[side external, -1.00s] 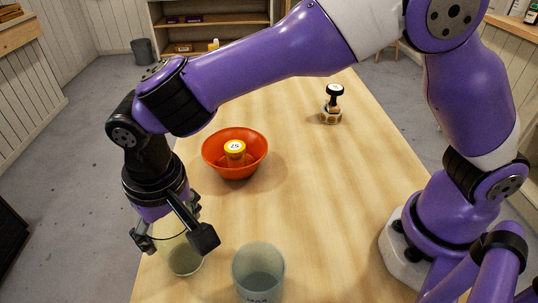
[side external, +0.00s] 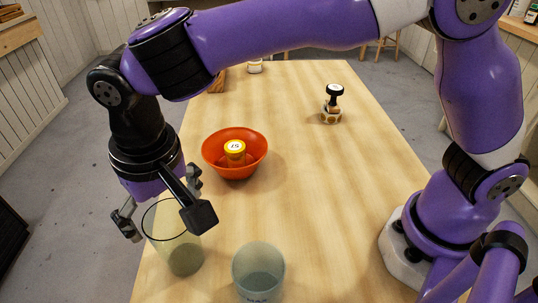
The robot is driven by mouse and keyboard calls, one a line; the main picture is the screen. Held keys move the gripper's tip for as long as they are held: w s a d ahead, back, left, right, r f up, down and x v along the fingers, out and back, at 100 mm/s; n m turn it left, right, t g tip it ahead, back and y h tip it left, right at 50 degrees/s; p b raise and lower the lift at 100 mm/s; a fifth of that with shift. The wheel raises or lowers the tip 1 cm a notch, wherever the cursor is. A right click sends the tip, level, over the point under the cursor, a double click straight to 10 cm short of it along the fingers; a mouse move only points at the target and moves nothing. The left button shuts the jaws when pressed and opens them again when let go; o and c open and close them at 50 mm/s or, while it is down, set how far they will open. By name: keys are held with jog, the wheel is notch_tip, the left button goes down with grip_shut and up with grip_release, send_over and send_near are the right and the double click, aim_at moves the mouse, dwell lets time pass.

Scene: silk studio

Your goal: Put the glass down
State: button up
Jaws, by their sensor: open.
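The clear glass (side external: 179,249) stands upright on the wooden table (side external: 300,190) near its front left edge. My gripper (side external: 165,219) is open above it. The fingers are spread at the glass's rim, with one finger to its left and the dark fingertip in front of its right side. The far side of the rim is partly hidden by the gripper.
A frosted grey cup (side external: 258,272) stands close to the right of the glass. Behind is an orange bowl (side external: 221,168) holding a yellow-lidded jar (side external: 235,149). The table's middle right is clear.

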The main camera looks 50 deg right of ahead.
notch_tip(320, 180, up, 7)
jog(key=s, duration=0.1)
jog(key=w+d+r, duration=0.2)
jog(key=d+r, duration=0.1)
jog(key=d, duration=0.5)
jog(key=s+d+r+t, duration=0.1)
jog(key=s+d+t, duration=0.1)
jog(key=d, duration=0.9)
jog(key=s+d+f+t, duration=0.1)
jog(key=s+d+f, duration=0.3)
jog(key=s+d, duration=0.4)
jog(key=shift+f+t, duration=0.35)
jog(key=shift+t, duration=0.05)
